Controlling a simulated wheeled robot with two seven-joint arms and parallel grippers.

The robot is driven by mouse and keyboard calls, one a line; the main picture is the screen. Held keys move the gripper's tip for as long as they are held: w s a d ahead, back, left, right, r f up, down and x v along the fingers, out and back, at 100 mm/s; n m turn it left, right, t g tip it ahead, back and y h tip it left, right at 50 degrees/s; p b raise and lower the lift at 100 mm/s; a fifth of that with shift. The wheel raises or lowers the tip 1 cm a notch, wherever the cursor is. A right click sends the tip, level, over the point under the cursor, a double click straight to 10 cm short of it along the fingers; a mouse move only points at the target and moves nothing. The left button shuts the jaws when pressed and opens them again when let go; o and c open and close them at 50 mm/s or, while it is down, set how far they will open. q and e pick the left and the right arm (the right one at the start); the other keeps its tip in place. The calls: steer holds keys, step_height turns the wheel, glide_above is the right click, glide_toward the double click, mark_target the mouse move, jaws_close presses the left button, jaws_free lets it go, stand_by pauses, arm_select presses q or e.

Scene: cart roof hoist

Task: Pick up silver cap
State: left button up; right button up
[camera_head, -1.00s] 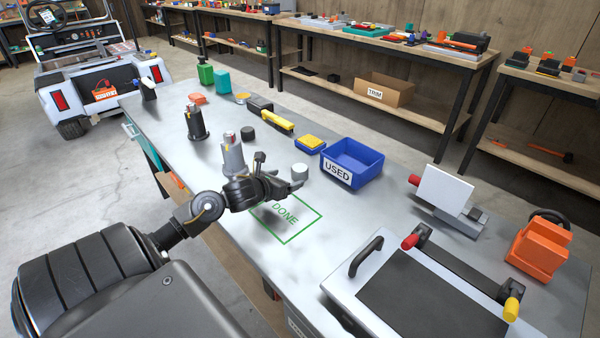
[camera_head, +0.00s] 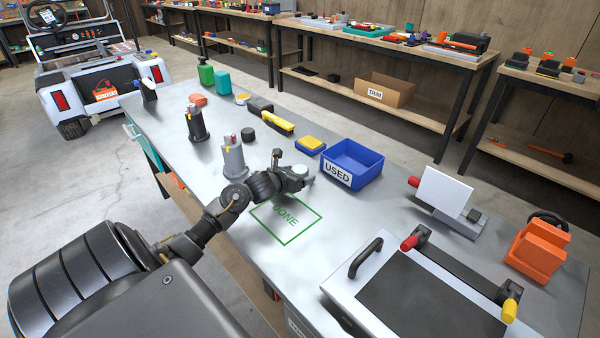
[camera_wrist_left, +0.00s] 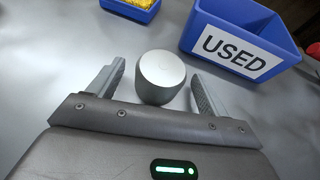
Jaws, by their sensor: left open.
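The silver cap (camera_wrist_left: 161,74) is a short, pale grey cylinder standing on the metal table. In the left wrist view it sits between the two fingers of my left gripper (camera_wrist_left: 155,88), with a visible gap to the finger at each side. The gripper is open. In the head view my left gripper (camera_head: 303,178) is low over the table, beside the blue USED bin, and the cap (camera_head: 300,169) is mostly hidden behind it. My right gripper is not in view.
The blue USED bin (camera_head: 352,165) stands just right of the cap. A small blue tray with a yellow top (camera_head: 310,143) is behind it. A green DONE outline (camera_head: 287,219) lies in front. Grey (camera_head: 233,160) and black (camera_head: 196,125) holders stand to the left.

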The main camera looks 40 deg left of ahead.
mark_target(296, 171)
arm_select(q)
steer(key=shift+c, duration=0.5)
steer(key=c, duration=0.9)
steer(key=shift+c, duration=0.3)
steer(key=shift+r, duration=0.55)
steer(key=r, duration=0.2)
steer(key=shift+s+a+r, duration=0.15)
steer(key=shift+a+r, duration=0.1)
steer(key=shift+r, duration=0.15)
steer(key=s+a+r, duration=0.9)
steer(key=s, duration=0.1)
steer(key=shift+b, duration=0.4)
